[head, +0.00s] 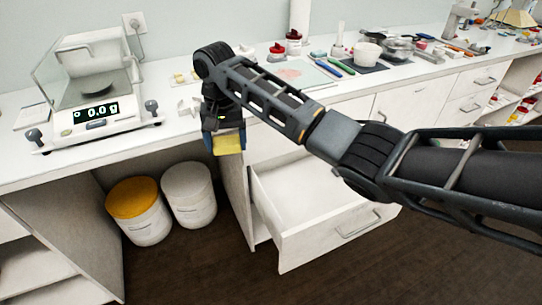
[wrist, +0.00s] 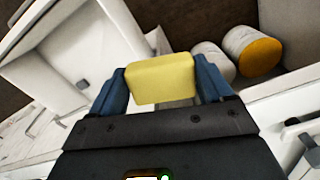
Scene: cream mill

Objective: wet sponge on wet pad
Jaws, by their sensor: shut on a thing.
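My gripper (head: 226,134) is shut on a yellow sponge (head: 230,144) and points down at the front edge of the counter, left of the open drawer. In the wrist view the sponge (wrist: 162,78) sits between the two blue fingers, clear of other surfaces. Whether it is wet does not show. I cannot pick out the wet pad with certainty. A pale green mat with a pinkish patch (head: 290,73) and a dark mat (head: 357,69) lie on the counter behind my arm.
A balance (head: 97,113) reading 0.0 g stands on the left. Yellow-lidded (head: 135,198) and white (head: 188,186) bins stand under the counter. Pots and utensils (head: 398,48) fill the counter to the right.

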